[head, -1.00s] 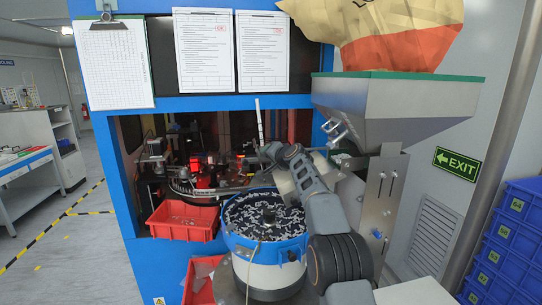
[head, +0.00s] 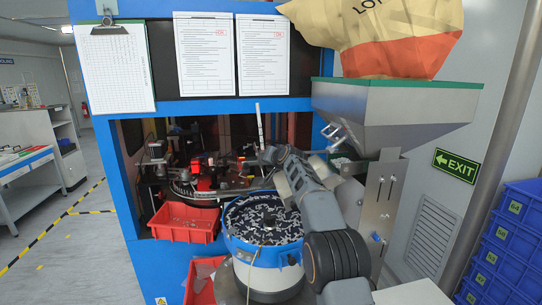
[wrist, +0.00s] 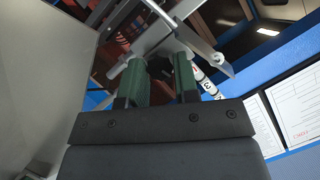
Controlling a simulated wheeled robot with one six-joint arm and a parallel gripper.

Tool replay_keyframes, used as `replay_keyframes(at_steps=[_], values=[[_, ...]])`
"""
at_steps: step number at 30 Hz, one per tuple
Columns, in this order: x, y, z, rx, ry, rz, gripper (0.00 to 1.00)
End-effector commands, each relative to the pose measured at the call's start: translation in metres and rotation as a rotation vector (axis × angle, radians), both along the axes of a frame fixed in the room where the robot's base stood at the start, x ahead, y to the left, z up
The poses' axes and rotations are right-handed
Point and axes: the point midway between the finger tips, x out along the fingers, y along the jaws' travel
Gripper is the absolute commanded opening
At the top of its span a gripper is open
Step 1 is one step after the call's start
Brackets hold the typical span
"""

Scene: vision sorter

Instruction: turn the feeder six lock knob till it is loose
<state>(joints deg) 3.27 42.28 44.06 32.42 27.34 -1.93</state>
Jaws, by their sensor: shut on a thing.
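In the wrist view my gripper (wrist: 162,82) has its two green fingers a little apart, closed on a small part at the metal bracket (wrist: 165,48). I take this part to be the lock knob; its shape is mostly hidden between the fingers. In the head view my arm reaches up beside the bowl feeder (head: 265,270) toward the underside of the hopper (head: 400,115). My fingertips cannot be made out there, behind my own arm links.
A red bin (head: 185,222) stands left of the bowl, with another red bin (head: 200,283) below. Blue crates (head: 512,240) are stacked at the right. A paper sack (head: 385,35) sits on the hopper. In the wrist view a large grey surface (wrist: 40,80) is close on the left.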

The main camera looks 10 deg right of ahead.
Motion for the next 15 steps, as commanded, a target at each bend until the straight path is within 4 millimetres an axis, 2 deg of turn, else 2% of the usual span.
replay_keyframes(at_steps=[4, 12, 13, 15], values=[[0.0000, 0.0008, 0.0010, -0.066, -0.001, 0.001, 0.05], [0.0000, 0.0005, 0.0000, -0.068, -0.001, 0.000, 0.05], [0.0001, 0.0004, 0.0001, -0.068, -0.001, 0.000, 0.30], [0.0000, 0.0004, 0.0000, -0.068, -0.001, 0.000, 0.37]])
